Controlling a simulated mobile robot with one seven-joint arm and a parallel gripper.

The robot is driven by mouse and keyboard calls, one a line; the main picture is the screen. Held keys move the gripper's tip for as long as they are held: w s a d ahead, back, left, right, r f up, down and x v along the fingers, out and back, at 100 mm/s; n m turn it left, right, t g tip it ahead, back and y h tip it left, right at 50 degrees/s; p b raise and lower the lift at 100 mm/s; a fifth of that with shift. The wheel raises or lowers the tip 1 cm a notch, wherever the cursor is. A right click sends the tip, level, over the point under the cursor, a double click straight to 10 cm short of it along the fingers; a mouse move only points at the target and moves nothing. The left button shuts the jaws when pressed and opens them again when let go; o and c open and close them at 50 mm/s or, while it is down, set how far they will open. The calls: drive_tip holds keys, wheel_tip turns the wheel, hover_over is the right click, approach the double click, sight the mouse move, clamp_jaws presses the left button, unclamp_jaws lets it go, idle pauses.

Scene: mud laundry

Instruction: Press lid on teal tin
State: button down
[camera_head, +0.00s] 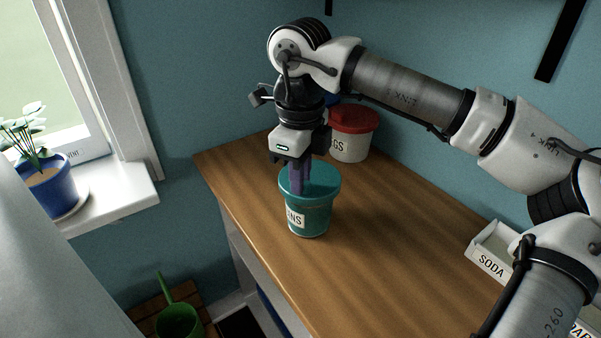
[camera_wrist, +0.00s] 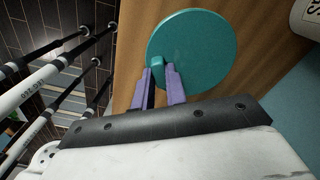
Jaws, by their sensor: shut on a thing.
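The teal tin (camera_head: 316,218) stands upright on the wooden counter, with a white label ending in "NS". Its round teal lid (camera_head: 326,181) is on top of it; it also fills the upper middle of the wrist view (camera_wrist: 200,45). The lid looks about level, but I cannot tell whether it is fully seated. My gripper (camera_head: 299,188) points down over the lid, its purple fingers closed on the lid's small teal knob (camera_wrist: 157,62) in the wrist view. The fingers hide part of the lid in the head view.
A white tin with a red lid (camera_head: 354,119) stands behind the teal one. A white box marked "SODA" (camera_head: 490,262) sits at the right. The wooden counter (camera_head: 385,235) is clear between them. A blue potted plant (camera_head: 48,188) stands on the windowsill at left.

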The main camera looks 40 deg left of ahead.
idle(0.3)
drive_tip(key=c, duration=0.9)
unclamp_jaws()
drive_tip(key=shift+o, duration=0.2)
drive_tip(key=shift+r+p, duration=2.85)
drive_tip(key=shift+r, duration=1.15)
drive_tip(key=shift+c, duration=0.2)
clamp_jaws()
